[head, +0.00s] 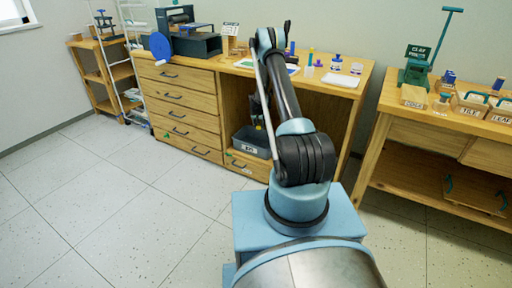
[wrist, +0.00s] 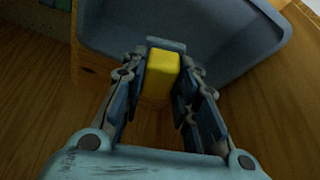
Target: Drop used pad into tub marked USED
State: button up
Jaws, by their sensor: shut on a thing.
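The used pad (wrist: 160,77) is a yellow block in the wrist view. My gripper (wrist: 163,72) is shut on it, with a finger on each side. A dark grey-blue tub (wrist: 225,25) lies just beyond and under the fingertips in the wrist view. In the head view the tub (head: 242,141) stands low in the open bay of the wooden bench, with a small white label that I cannot read surely. My gripper (head: 259,112) points down over the tub there, partly behind my arm.
The bench top (head: 245,62) is above the tub, and drawers (head: 185,105) stand to its left. A press (head: 185,35), paper and several small bottles are on top. A second table (head: 385,120) with labelled bins stands at right. The floor at left is clear.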

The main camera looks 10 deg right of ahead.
jog(key=shift+w+f, duration=0.8)
jog(key=shift+f, duration=3.05)
jog(key=o, duration=1.2)
jog(key=v, duration=1.2)
jog(key=shift+w+a, duration=0.1)
jog(key=shift+r, duration=1.95)
